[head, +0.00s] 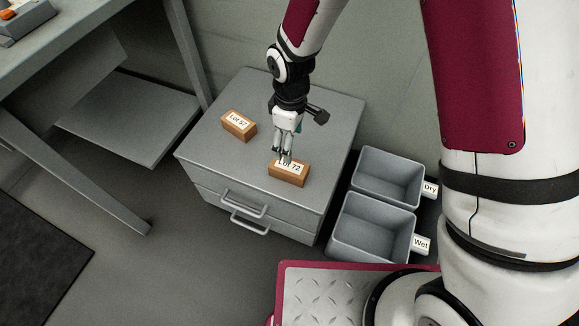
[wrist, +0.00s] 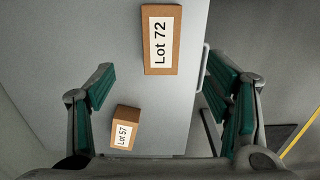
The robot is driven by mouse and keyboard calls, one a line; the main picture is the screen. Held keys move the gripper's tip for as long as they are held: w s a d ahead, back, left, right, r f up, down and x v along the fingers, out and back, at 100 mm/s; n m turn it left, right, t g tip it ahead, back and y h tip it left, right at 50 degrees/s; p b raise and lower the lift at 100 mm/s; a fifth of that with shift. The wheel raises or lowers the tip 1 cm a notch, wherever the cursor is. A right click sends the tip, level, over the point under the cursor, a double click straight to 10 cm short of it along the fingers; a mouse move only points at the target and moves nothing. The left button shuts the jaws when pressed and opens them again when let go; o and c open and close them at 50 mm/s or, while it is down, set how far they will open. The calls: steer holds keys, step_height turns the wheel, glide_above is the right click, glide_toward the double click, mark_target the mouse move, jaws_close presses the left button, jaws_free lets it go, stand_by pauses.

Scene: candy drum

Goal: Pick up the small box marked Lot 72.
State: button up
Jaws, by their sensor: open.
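The small orange-brown box marked Lot 72 (head: 288,177) lies on the grey drawer cabinet's top (head: 222,162), near its front right edge. A similar box marked Lot 57 (head: 239,126) lies farther back to the left. My gripper (head: 285,157) is above the cabinet, overlapping the back edge of the Lot 72 box in the head view. In the wrist view my open gripper (wrist: 165,95) has nothing between its green pads. There the Lot 72 box (wrist: 161,52) is at the top middle, beyond the fingertips, and the Lot 57 box (wrist: 123,128) is lower left. The height gap is unclear.
Two grey bins, labelled Dry (head: 413,179) and Wet (head: 345,252), stand on the floor right of the cabinet. The cabinet has drawer handles (head: 246,221) in front. A grey table (head: 75,62) stands at the left. The cabinet top is otherwise clear.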

mark_target(289, 165)
step_height(289, 165, down, 8)
steer(key=shift+f+b, duration=0.15)
steer(key=shift+b, duration=1)
steer(key=shift+a+f+b, duration=0.2)
steer(key=shift+f+b, duration=0.95)
steer(key=shift+f, duration=1.45)
steer(key=c, duration=1.3)
